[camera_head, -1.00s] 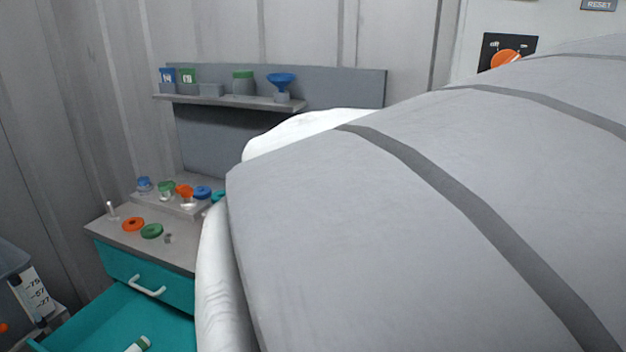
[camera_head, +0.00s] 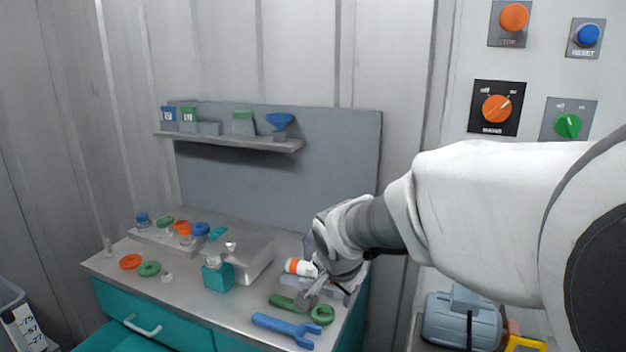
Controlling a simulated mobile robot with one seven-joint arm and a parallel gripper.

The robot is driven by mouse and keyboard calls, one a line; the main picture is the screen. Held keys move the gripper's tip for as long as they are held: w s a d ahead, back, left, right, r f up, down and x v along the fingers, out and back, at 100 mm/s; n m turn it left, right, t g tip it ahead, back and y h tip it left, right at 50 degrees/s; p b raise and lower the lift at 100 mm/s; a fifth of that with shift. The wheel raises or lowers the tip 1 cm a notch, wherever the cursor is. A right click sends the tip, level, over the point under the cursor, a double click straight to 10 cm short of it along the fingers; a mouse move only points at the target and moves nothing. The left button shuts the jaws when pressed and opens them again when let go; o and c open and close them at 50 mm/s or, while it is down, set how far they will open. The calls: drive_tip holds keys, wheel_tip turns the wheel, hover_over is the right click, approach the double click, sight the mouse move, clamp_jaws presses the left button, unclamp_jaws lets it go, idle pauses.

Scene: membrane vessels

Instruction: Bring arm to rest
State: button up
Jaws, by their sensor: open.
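My white and grey arm (camera_head: 490,215) reaches in from the right and bends down over the right end of the workbench (camera_head: 185,305). My gripper (camera_head: 312,290) is at its end, low above the bench top and pointing down. I see no object held in it. An orange-and-white vial (camera_head: 299,267) lies right beside it, and a green-handled tool (camera_head: 287,303) lies just below. Whether the fingers touch either one is hard to tell.
A teal block (camera_head: 218,277) stands mid-bench. A shelf (camera_head: 230,141) holds jars. A panel with an orange knob (camera_head: 496,108) and a blue-grey motor-like unit (camera_head: 461,320) are at right.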

drive_tip(key=s+d+r+n+p, duration=0.3)
drive_tip(key=s+d+r+n, duration=0.1)
drive_tip(key=s, duration=0.7)
drive_tip(key=s+d+r+n+p, duration=0.4)
drive_tip(key=s+r, duration=0.4)
drive_tip(key=s, duration=0.3)
drive_tip(key=shift+d+r+n+g, duration=0.3)
drive_tip(key=shift+d+r+n, duration=0.15)
drive_tip(key=shift+d, duration=0.4)
drive_tip(key=shift+c, duration=0.8)
drive_tip(key=shift+a, duration=0.15)
